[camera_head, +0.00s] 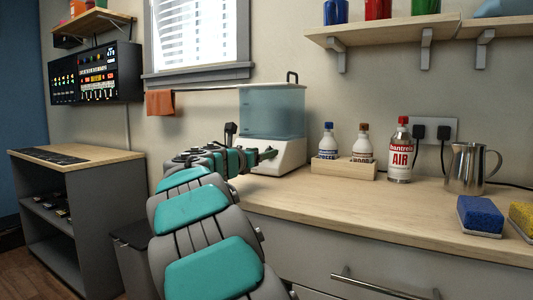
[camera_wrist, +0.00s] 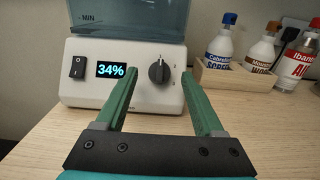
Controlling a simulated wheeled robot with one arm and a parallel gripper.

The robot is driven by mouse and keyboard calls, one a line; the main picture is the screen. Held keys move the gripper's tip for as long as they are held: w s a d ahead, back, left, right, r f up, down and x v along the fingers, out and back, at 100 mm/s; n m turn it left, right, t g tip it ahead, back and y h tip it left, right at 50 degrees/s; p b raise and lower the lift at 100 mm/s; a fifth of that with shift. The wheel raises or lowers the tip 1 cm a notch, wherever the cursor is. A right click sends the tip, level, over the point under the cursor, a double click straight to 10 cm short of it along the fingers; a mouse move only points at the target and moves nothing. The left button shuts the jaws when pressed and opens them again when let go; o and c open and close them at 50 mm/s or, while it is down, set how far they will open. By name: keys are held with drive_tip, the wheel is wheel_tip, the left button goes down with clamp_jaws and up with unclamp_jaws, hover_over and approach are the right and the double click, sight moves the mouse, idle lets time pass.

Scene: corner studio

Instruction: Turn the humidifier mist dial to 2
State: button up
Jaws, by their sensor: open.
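The humidifier (camera_head: 272,125) stands on the counter, with a blue translucent tank above a white base. In the wrist view its base (camera_wrist: 85,88) carries a black rocker switch (camera_wrist: 78,67), a display (camera_wrist: 111,70) reading 34%, and a dark round mist dial (camera_wrist: 159,72). The dial's marks are too small to read. My gripper (camera_wrist: 157,80) is open and empty, with its green fingers pointing at the base. The dial shows between the two fingers, and I cannot tell how far it is from the tips. In the head view my gripper (camera_head: 268,153) is close to the base front.
Right of the humidifier, a wooden box (camera_head: 343,169) holds two small bottles. Beyond it stand an AIR bottle (camera_head: 399,155), a metal pitcher (camera_head: 467,168) and sponges (camera_head: 481,214). An orange cloth (camera_head: 160,104) hangs at the left. The front counter (camera_head: 330,205) is clear.

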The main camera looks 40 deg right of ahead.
drive_tip(key=shift+x, duration=1.3)
drive_tip(key=shift+c, duration=0.3)
clamp_jaws()
